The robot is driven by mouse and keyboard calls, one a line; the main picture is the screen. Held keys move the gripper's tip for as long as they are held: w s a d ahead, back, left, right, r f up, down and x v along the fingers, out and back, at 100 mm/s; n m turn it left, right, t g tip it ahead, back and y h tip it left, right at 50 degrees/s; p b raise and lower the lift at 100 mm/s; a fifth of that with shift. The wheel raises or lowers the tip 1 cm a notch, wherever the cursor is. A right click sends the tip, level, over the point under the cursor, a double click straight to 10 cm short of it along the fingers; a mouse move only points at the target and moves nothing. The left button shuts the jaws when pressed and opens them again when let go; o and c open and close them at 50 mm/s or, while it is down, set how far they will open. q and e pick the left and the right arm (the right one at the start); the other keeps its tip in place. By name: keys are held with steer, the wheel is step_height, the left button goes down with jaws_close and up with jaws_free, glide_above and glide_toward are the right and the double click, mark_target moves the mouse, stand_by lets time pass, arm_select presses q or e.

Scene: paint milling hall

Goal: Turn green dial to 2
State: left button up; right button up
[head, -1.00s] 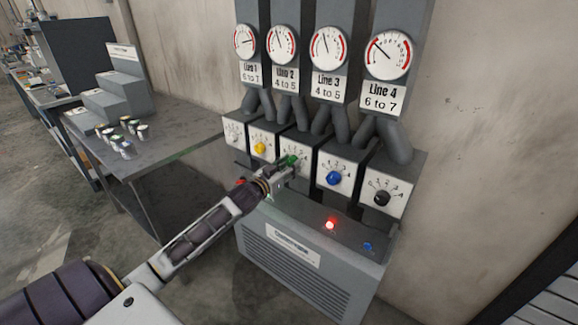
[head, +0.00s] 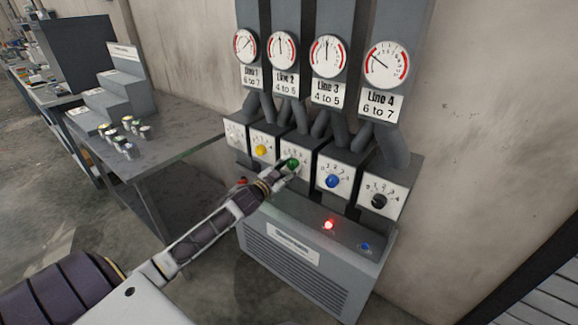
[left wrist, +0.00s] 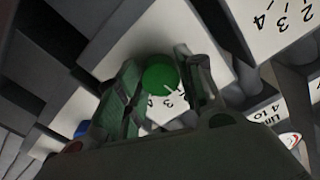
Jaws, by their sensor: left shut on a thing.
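The green dial (head: 293,164) is on the middle box of the row, below the Line 2 and Line 3 gauges. It also shows in the left wrist view (left wrist: 160,77), between the two fingers. My left gripper (head: 287,167) is at the dial, shut on it; it also shows in the left wrist view (left wrist: 165,90). The gripper covers part of the dial's scale, so the number it points to cannot be read. My right gripper is not in view.
A yellow dial (head: 261,150) is to the left; a blue dial (head: 332,181) and a black dial (head: 378,201) are to the right. Below is a grey cabinet (head: 300,262) with a lit red button (head: 328,225). A table (head: 165,150) with small cans stands left.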

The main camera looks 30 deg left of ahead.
arm_select(q)
steer(key=shift+m, duration=0.5)
steer(key=o, duration=1)
steer(key=shift+s, duration=0.25)
steer(key=shift+s+a, duration=0.15)
steer(key=shift+s, duration=1.75)
steer(key=shift+s+a, duration=0.15)
steer(key=shift+s, duration=1.8)
steer(key=shift+s+a, duration=0.15)
steer(key=shift+s, duration=1.75)
steer(key=shift+s+f, duration=0.1)
